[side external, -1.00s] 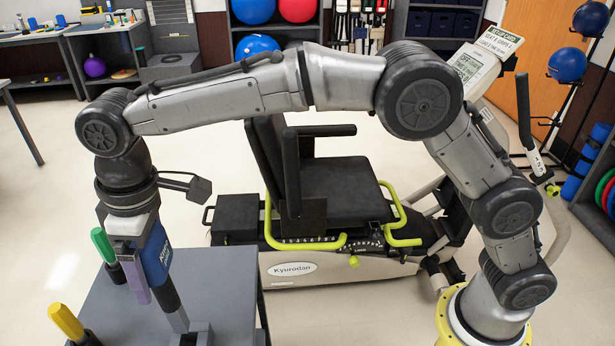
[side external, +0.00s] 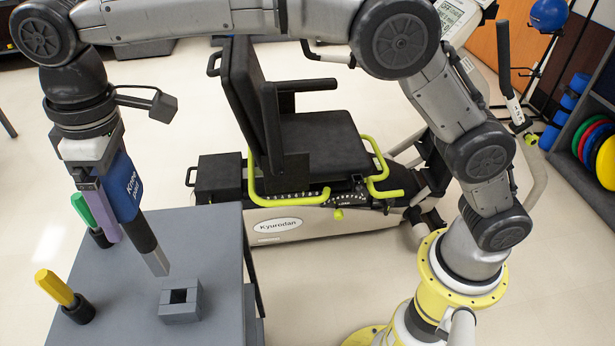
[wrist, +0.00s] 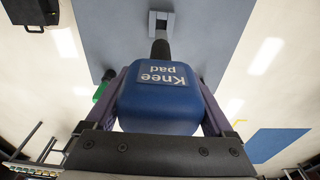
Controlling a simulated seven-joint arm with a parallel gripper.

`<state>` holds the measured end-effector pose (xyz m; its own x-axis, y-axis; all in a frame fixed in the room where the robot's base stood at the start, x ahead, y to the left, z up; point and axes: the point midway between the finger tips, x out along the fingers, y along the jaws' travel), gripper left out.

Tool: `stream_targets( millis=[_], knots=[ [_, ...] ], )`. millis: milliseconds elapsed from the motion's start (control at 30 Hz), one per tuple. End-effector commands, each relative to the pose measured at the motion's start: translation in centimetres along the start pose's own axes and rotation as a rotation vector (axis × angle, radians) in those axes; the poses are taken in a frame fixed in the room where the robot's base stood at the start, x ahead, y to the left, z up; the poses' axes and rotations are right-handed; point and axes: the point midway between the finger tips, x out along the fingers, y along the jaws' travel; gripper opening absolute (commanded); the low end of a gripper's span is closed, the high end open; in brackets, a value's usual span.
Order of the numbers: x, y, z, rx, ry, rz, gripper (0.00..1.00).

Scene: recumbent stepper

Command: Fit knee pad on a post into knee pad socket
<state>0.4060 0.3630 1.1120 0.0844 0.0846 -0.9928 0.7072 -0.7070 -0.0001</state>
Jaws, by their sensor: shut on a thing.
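The blue knee pad (side external: 123,188) is gripped by my gripper (side external: 105,205), whose purple fingers lie along its sides. Its dark post with a grey lower end (side external: 154,258) points down and to the right, tilted. In the wrist view the knee pad (wrist: 160,98) fills the space between both fingers, with its label showing upside down. The knee pad socket (side external: 180,301) is a grey block with a square dark opening on the table. The post tip is apart from the socket, above and to its left. The socket (wrist: 158,22) also shows beyond the post in the wrist view.
The grey table (side external: 205,245) holds a green-handled piece (side external: 88,218) and a yellow-handled piece (side external: 58,290), each in a black holder, left of the socket. The recumbent stepper (side external: 300,160) stands behind the table. Table top right of the post is clear.

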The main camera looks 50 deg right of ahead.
Motion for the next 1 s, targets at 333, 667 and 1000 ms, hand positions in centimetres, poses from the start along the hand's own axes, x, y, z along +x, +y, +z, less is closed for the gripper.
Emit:
stream_targets(
  millis=[333,667,1000],
  knots=[
    [-0.3,8.5,0.6,0.163,0.004,0.021,0.10],
    [-0.9,22.9,4.9,0.452,0.003,0.055,0.10],
    [-2.0,36.9,14.2,0.770,0.003,0.094,0.10]
  ],
)
